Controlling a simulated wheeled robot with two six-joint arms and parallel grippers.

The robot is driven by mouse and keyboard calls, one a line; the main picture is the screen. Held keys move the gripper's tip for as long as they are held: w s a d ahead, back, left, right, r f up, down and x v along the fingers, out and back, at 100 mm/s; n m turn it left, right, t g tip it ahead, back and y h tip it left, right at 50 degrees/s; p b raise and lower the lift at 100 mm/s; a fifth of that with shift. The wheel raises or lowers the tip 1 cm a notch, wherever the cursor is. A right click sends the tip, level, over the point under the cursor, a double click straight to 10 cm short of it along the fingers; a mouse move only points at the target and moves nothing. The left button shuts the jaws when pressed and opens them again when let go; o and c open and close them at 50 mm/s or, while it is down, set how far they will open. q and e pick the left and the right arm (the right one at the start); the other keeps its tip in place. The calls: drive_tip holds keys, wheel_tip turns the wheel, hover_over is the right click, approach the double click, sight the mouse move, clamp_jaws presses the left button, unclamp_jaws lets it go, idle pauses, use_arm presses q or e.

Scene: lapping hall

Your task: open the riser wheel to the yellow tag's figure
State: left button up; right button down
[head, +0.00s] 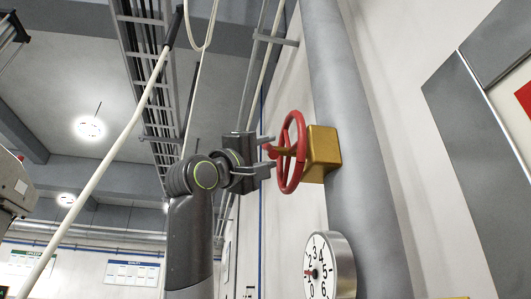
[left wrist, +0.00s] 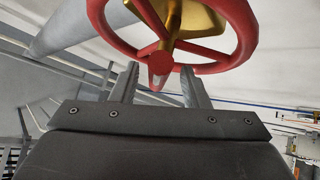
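The red riser wheel (head: 292,152) stands out from a yellow-brass valve body (head: 322,150) on a thick grey vertical pipe (head: 350,110). In the left wrist view the wheel (left wrist: 232,55) fills the top, with the brass body (left wrist: 200,18) behind it. My left gripper (head: 270,154) is at the wheel's near side. Its two fingers (left wrist: 160,88) are apart, with a short red, pale-tipped piece of the wheel between them and gaps beside it. A round dial gauge (head: 320,252) with a red needle sits below the wheel. My right gripper is out of view.
The wall (head: 400,150) runs close behind the pipe, with a grey-and-white panel (head: 465,120) at right. A cable tray (head: 145,75) hangs overhead at left. Posters (head: 132,273) hang on the far wall.

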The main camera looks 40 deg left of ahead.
use_arm(q)
drive_tip(key=b+v, duration=1)
drive_tip(key=v, duration=0.7)
drive_tip(key=shift+f, duration=0.2)
